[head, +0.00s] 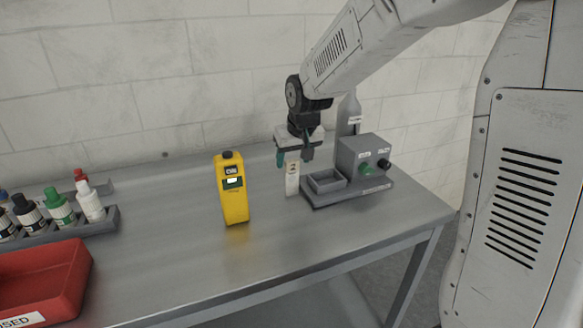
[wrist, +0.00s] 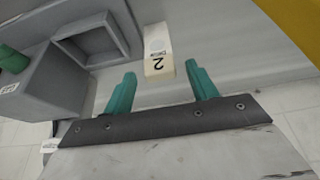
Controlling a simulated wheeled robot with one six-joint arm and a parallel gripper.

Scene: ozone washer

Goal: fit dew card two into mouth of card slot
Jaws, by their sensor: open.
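Dew card two (head: 292,182) is a small pale card marked "2", just left of the grey apparatus. It also shows in the wrist view (wrist: 157,48), ahead of the fingers. My gripper (head: 294,157) is directly above the card, with its teal fingers apart. In the wrist view my gripper (wrist: 160,72) is open, the card's near end lying in line with the gap between the fingertips. The fingers do not appear to touch the card. I cannot make out the mouth of the card slot in either view.
A bottle rack (head: 112,221) and red bin (head: 80,268) are far left. The front middle of the bench is clear.

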